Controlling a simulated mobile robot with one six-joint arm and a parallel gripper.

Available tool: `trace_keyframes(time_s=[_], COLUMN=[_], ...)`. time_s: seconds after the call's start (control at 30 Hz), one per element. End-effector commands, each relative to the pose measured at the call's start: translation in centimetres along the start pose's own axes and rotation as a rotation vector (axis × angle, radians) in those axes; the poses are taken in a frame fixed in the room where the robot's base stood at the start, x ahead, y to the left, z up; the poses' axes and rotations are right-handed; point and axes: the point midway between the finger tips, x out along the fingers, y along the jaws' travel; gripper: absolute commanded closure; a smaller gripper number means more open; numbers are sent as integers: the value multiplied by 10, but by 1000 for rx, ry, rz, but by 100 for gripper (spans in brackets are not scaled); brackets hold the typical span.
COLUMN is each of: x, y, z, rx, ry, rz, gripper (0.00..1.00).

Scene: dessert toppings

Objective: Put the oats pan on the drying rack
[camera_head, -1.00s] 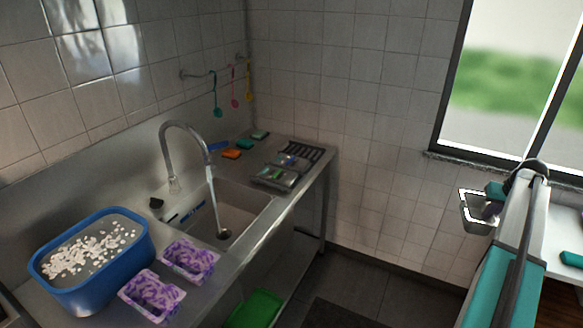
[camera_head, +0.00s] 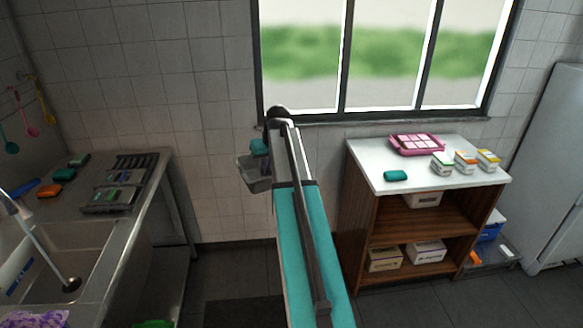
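A grey metal pan (camera_head: 253,172), which I take to be the oats pan, hangs in the air at the end of my arm; its contents do not show. My gripper (camera_head: 259,150) is at the pan's upper edge, largely hidden by my own arm, so its fingers cannot be made out. The pan stays with the arm end in both frames, so the gripper seems shut on it. A dark slatted rack (camera_head: 138,161), likely the drying rack, is at the far end of the sink counter, left of the pan.
Sponges (camera_head: 64,175) lie near the sink (camera_head: 78,258). At right, a white-topped shelf unit (camera_head: 400,178) carries a pink tray (camera_head: 415,152) and several small boxes. Floor shows between counter and shelf unit.

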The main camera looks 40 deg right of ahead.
Motion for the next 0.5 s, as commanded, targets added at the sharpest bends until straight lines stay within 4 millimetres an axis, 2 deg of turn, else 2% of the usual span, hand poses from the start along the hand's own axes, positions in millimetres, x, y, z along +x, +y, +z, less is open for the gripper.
trace_keyframes(time_s=[0.03,0.1,0.5], x=[1,-1,-12], y=[-22,-48,-189], z=[4,6,38], rx=[-20,-41,-166], ry=[0,-1,-9], rz=[-8,-17,-68], gripper=[100,100,100])
